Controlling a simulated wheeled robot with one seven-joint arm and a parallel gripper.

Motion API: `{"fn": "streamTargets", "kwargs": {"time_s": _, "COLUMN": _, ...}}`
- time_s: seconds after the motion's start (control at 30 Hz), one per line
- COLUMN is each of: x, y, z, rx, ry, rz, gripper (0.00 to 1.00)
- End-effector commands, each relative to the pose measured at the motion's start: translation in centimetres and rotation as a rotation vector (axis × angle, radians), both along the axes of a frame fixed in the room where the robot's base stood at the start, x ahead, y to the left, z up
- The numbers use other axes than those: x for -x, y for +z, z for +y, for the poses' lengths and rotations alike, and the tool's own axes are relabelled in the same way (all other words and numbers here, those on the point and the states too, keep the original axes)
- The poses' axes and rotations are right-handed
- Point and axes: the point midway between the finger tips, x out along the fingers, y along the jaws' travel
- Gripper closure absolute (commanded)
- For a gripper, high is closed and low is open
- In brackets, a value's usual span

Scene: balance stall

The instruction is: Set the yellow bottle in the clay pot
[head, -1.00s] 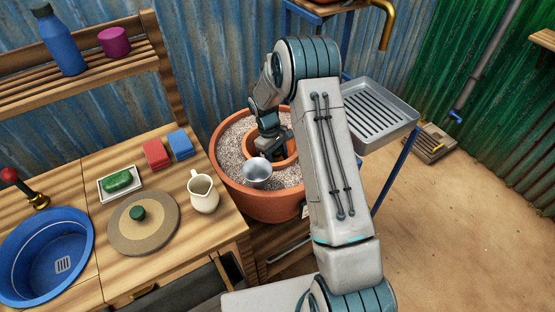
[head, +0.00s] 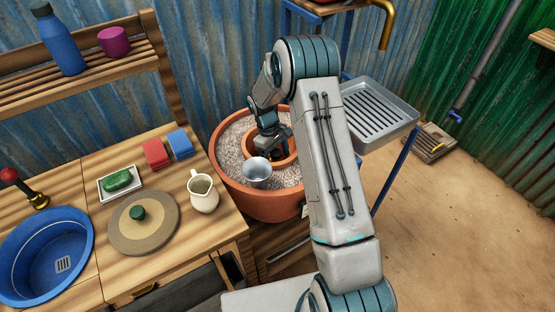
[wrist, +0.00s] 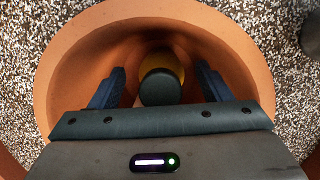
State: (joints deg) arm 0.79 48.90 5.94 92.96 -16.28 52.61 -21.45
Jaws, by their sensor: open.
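The clay pot (head: 247,147) is a small terracotta pot set in gravel inside a larger planter. In the wrist view its round rim (wrist: 52,75) surrounds my fingers. The yellow bottle (wrist: 163,60) is inside the pot, seen from above with its dark cap (wrist: 160,88) toward the camera. My gripper (wrist: 160,70) is open, with one finger on each side of the bottle and visible gaps to both. In the head view my gripper (head: 272,143) is over the pot and the bottle is mostly hidden.
The large planter (head: 270,206) holds gravel and a metal cup (head: 256,172) in front of the pot. A cream jug (head: 203,193) stands at the counter's right edge. A metal draining tray (head: 400,128) is to the right of my arm.

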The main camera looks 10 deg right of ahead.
Motion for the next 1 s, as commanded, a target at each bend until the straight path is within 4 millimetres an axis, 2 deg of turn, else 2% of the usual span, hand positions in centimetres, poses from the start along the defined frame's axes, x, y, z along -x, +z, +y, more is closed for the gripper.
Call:
{"fn": "streamTargets", "kwargs": {"time_s": 0.2, "x": -1.1, "y": 4.6, "z": 0.8, "rx": -0.001, "ry": 0.001, "rz": -0.005, "gripper": 0.29}}
{"fn": "streamTargets", "kwargs": {"time_s": 0.4, "x": -1.9, "y": 8.2, "z": 1.4, "rx": 0.0, "ry": 0.0, "rz": -0.002, "gripper": 0.29}}
{"fn": "streamTargets", "kwargs": {"time_s": 0.67, "x": -2.0, "y": 10.9, "z": 1.7, "rx": 0.0, "ry": -0.007, "rz": -0.009, "gripper": 0.29}}
{"fn": "streamTargets", "kwargs": {"time_s": 0.83, "x": 0.2, "y": 14.7, "z": 1.5, "rx": 0.0, "ry": -0.06, "rz": -0.064, "gripper": 0.29}}
{"fn": "streamTargets", "kwargs": {"time_s": 1.0, "x": 4.3, "y": 19.5, "z": 1.1, "rx": -0.006, "ry": -0.154, "rz": -0.149, "gripper": 0.29}}
